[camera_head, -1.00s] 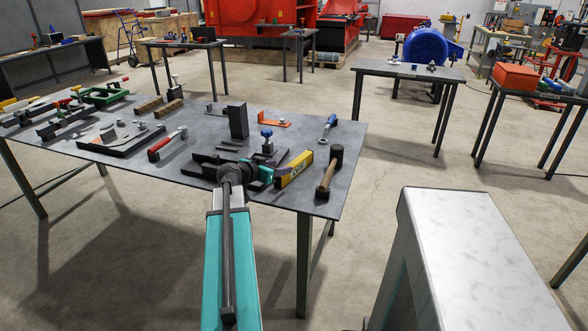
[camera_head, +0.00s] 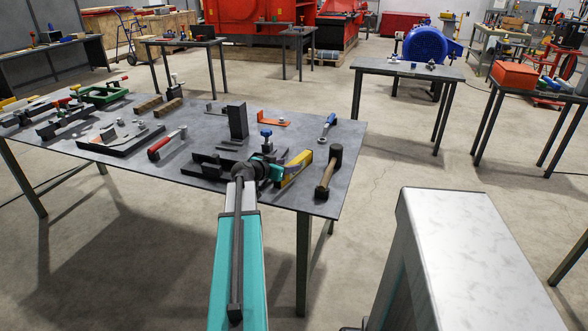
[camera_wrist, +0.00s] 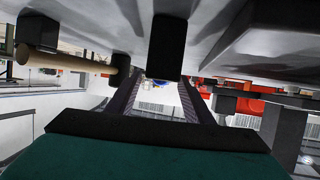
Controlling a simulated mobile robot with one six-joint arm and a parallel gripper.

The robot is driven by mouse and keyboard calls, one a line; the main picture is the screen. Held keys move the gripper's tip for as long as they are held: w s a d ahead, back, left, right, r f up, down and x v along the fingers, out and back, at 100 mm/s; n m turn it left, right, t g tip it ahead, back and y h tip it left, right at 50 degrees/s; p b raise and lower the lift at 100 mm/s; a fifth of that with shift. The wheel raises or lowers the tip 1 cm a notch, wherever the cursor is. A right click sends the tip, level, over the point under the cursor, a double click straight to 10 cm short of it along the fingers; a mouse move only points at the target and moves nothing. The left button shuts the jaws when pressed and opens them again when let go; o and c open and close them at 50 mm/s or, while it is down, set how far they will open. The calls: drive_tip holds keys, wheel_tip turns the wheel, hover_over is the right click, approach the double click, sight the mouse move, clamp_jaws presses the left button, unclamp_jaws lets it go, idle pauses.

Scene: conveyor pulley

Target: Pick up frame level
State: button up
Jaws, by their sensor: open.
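The frame level (camera_head: 296,169) is a yellow bar lying at the right part of the grey workbench, left of the hammer. My gripper (camera_head: 282,163), with its teal body, is low over the bench at the near left side of the level and overlaps part of it. In the wrist view, which appears upside down, my gripper's two dark fingers (camera_wrist: 160,100) stand apart. A dark block-like end (camera_wrist: 168,48) shows beyond and between them; it may be the level's end. I cannot tell whether the fingers touch it.
A wooden-handled hammer (camera_head: 329,172) lies right of the level and shows in the wrist view (camera_wrist: 62,61). A blue-knobbed clamp (camera_head: 266,139), a dark upright block (camera_head: 237,123) and a blue wrench (camera_head: 327,126) are close by. The workbench (camera_head: 205,145) ends just right of the hammer.

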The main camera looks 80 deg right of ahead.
sight(292, 163)
drive_tip(key=shift+r+p+x, duration=0.1)
drive_tip(key=shift+p+x, duration=0.3)
drive_tip(key=shift+x, duration=0.55)
drive_tip(key=shift+r+p+x, duration=0.15)
drive_tip(key=shift+p+x, duration=0.2)
drive_tip(key=shift+x, duration=1.35)
drive_tip(key=shift+s+a, duration=0.1)
drive_tip(key=shift+s, duration=0.05)
clamp_jaws()
